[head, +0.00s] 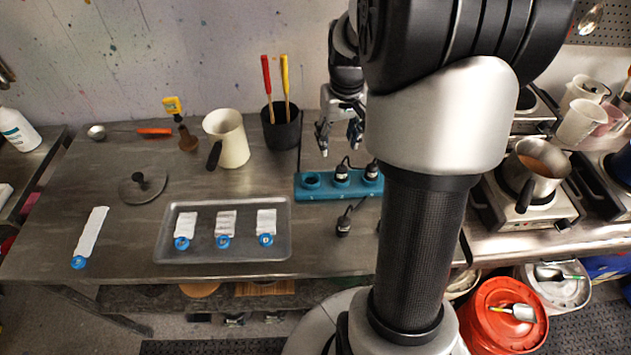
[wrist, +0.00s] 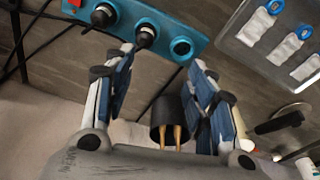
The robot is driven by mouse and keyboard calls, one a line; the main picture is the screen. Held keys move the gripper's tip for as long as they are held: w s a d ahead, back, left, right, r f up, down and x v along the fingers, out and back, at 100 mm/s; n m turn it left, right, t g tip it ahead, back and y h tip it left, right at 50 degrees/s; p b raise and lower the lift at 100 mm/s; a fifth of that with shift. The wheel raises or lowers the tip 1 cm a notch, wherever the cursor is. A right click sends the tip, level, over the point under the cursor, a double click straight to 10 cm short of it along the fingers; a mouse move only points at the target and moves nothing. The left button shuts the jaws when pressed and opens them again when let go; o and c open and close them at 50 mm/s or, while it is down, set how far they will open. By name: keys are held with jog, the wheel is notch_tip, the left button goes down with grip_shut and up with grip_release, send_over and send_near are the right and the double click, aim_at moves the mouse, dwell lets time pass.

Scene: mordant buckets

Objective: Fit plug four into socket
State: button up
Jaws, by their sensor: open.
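A teal socket strip (head: 322,194) lies on the table in the head view and crosses the top of the wrist view (wrist: 124,24). Two black plugs stand in its middle and right sockets (head: 341,174) (head: 372,171); its left socket (head: 311,181) is empty. The empty socket is at the right end in the wrist view (wrist: 181,48). A loose dark plug (head: 343,226) lies on the table in front of the strip, by a cable. My gripper (head: 339,147) is open and empty, above and behind the strip. Its spread fingers show in the wrist view (wrist: 160,62). Plug numbers are not readable.
A black pot (head: 281,131) with red and yellow handles stands left of my gripper. A cream jug (head: 230,140) is further left. A metal tray (head: 200,254) with several labelled strips lies front left. Hot plates and a saucepan (head: 538,164) are at the right.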

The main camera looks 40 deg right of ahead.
jog(key=s+a+r+n+t, duration=0.1)
jog(key=s+a+r, duration=0.35)
jog(key=a, duration=0.35)
jog(key=s+a+r+n+t, duration=0.1)
jog(key=s+a+r, duration=0.3)
jog(key=a+r, duration=0.3)
jog(key=s+a+f+n+t, duration=0.1)
jog(key=s+a, duration=0.7)
jog(key=s, duration=0.2)
jog(key=shift+a+f+n+y, duration=0.2)
jog(key=shift+n+y, duration=0.1)
jog(key=shift+d, duration=0.1)
